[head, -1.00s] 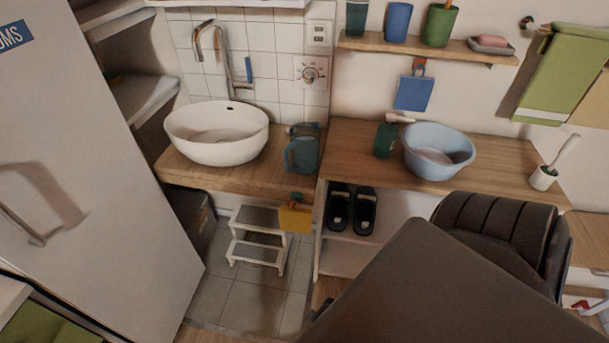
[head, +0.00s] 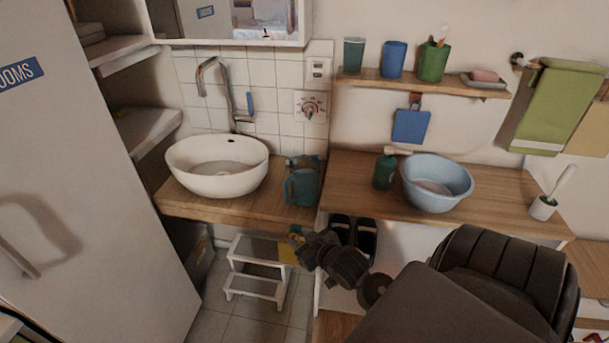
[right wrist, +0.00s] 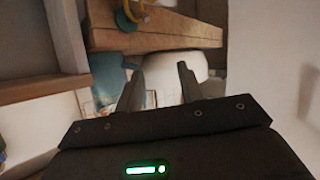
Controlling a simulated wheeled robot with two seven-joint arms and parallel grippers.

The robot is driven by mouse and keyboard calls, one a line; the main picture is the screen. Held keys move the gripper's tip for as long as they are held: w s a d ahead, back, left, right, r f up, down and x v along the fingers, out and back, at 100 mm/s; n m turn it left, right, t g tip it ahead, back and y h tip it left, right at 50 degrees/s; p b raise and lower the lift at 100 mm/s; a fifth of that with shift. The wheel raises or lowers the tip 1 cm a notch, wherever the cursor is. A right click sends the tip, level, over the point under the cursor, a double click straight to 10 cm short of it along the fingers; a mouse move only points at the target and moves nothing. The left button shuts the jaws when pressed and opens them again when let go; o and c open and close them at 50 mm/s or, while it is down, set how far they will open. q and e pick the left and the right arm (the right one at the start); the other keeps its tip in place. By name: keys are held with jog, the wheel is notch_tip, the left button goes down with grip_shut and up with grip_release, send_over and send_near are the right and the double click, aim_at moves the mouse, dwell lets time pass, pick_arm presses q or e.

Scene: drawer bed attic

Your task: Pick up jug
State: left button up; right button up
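The jug (head: 303,187) is a teal, translucent vessel with a handle. It stands on the wooden counter just right of the white basin. My right gripper (head: 297,240) is in front of and below the counter edge, lower than the jug and apart from it. In the right wrist view, the fingers of my right gripper (right wrist: 157,82) are spread with nothing between them. A teal shape that looks like the jug (right wrist: 108,80) shows there beyond the counter edge, partly behind the left finger. My left gripper is not in view.
The white basin (head: 217,168) sits left of the jug. The wooden counter edge (right wrist: 150,38) crosses the right wrist view. A yellow hanging item (head: 287,252) and a white step stool (head: 258,268) are below. A dark green cup (head: 385,172) and blue bowl (head: 437,183) stand right.

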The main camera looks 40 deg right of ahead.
aim_at(286, 187)
jog(key=w+d+r+m+t, duration=0.1)
jog(key=w+d+r+t, duration=0.2)
jog(key=d+r+t, duration=0.25)
jog(key=shift+g+h, duration=0.3)
jog(key=shift+g, duration=0.25)
jog(key=w, duration=0.3)
jog(key=w+d+p, duration=0.1)
jog(key=w, duration=0.3)
jog(key=w+p, duration=0.1)
jog(key=w, duration=0.3)
jog(key=shift+d+r, duration=0.15)
jog(key=shift+d, duration=0.1)
grip_shut()
